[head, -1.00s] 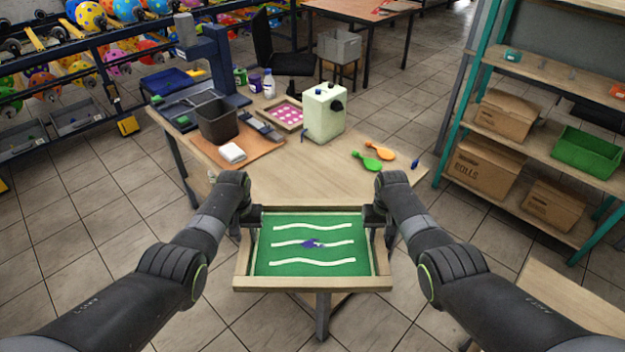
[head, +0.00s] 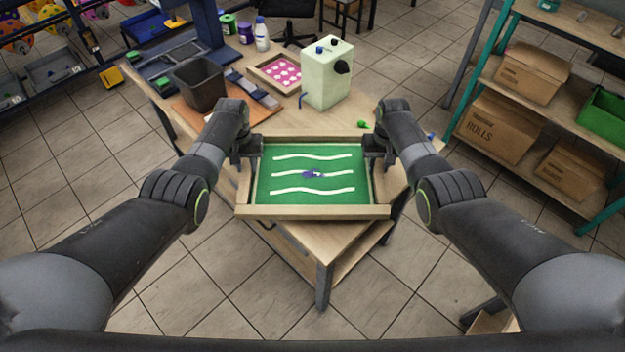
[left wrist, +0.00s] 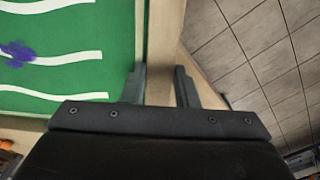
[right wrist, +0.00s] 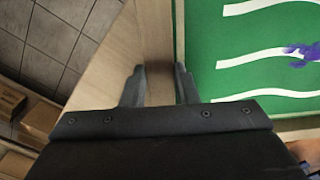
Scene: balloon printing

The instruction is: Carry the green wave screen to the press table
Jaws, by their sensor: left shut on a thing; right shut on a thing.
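The green wave screen (head: 312,190) is a wooden frame with a green panel, white wavy lines and a purple smear in the middle. I hold it level between both arms, over the near part of the press table (head: 300,120). I cannot tell whether it touches the tabletop. My left gripper (head: 250,150) is shut on the left frame side, also seen in the left wrist view (left wrist: 160,88). My right gripper (head: 374,150) is shut on the right frame side, also seen in the right wrist view (right wrist: 160,88). The screen hides the tabletop under it.
On the table behind the screen stand a pale green box machine (head: 328,75), a pink dotted screen (head: 280,73), a dark bin (head: 200,84) and a blue press (head: 207,25). A green balloon end (head: 363,124) shows by my right gripper. Shelves with cartons (head: 530,70) stand at right.

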